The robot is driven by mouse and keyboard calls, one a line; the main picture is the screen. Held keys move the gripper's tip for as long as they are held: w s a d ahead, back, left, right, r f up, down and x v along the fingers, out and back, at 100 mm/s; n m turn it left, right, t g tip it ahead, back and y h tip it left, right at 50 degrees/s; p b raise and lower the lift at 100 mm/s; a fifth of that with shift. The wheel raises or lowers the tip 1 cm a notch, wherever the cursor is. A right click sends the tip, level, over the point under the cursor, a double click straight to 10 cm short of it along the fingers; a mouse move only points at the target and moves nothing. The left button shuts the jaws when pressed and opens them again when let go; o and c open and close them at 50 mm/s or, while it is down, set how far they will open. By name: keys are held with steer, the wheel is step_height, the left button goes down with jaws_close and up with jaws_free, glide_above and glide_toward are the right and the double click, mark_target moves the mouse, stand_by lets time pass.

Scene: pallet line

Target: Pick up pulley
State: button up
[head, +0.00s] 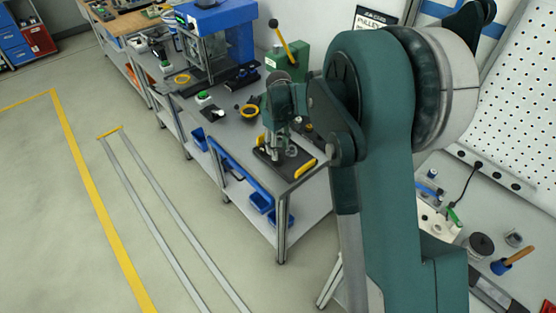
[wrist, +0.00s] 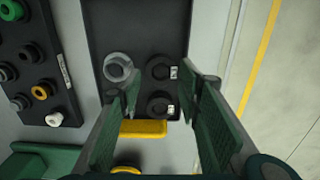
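A round grey metal part with a rim and hollow middle (wrist: 118,67), which looks like the pulley, stands on a dark tray (wrist: 140,20) in the wrist view. Two black round parts with white tags, one farther (wrist: 158,68) and one nearer (wrist: 157,106), sit to its right on the same tray. My gripper (wrist: 160,92) is open and empty above the tray, its fingers spread either side of the black parts. The grey part lies just left of the left finger's tip. In the head view my gripper (head: 278,154) points down over the tray (head: 300,158), partly hiding its contents.
The tray has yellow handles (wrist: 143,128). Left of it in the wrist view is a dark rack (wrist: 35,75) with several coloured round parts. A green lever press (head: 287,62) and a blue machine (head: 225,25) stand farther along the bench. Open floor lies left.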

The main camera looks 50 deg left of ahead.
steer(key=shift+s+a+f, duration=0.1)
steer(key=shift+a+f, duration=0.05)
steer(key=shift+f, duration=2.45)
steer(key=shift+c, duration=0.3)
steer(key=c, duration=0.5)
